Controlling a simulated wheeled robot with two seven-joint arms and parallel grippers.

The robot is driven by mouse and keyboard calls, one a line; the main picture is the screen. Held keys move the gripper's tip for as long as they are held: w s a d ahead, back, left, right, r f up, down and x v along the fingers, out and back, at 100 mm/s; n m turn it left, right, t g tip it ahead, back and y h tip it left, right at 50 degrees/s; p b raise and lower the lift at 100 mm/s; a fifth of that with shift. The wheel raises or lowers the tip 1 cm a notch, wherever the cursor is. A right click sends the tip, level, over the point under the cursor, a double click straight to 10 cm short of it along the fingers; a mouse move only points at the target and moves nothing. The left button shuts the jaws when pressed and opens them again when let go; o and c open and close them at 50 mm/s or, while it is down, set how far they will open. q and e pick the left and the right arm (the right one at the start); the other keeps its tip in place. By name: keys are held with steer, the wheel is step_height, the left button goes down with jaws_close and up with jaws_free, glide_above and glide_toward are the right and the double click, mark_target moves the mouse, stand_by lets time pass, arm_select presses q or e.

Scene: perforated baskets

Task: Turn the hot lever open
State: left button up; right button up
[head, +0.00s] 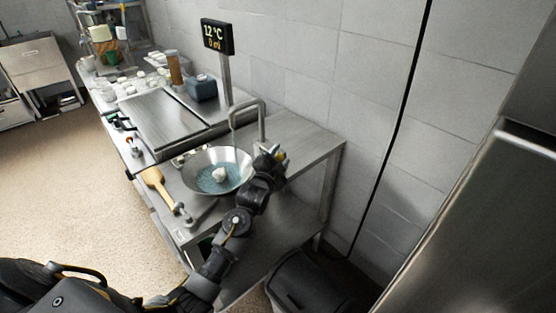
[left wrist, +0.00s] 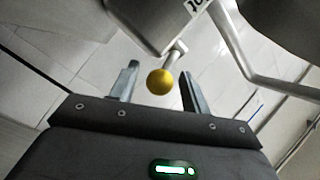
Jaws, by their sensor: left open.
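A lever with a yellow ball end (left wrist: 160,82) on a short metal stem shows in the left wrist view. It lies between the two open fingers of my left gripper (left wrist: 158,92), with a gap on each side. In the head view my left gripper (head: 273,154) is at the right of the bent metal faucet (head: 262,122), and a little yellow shows there. The gripper hides most of the lever. Whether this is the hot lever cannot be read. A display (head: 217,37) above reads 12 °C. My right gripper is not in view.
A metal bowl (head: 242,160) with bluish water and a white lump sits under the faucet, left of my gripper. A dark bin (head: 310,285) stands below. The counter's right end (head: 318,146) is clear.

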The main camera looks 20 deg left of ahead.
arm_select(q)
steer(key=s+b, duration=0.1)
steer(key=s, duration=0.9)
steer(key=shift+s+d, duration=0.2)
steer(key=shift+s, duration=0.15)
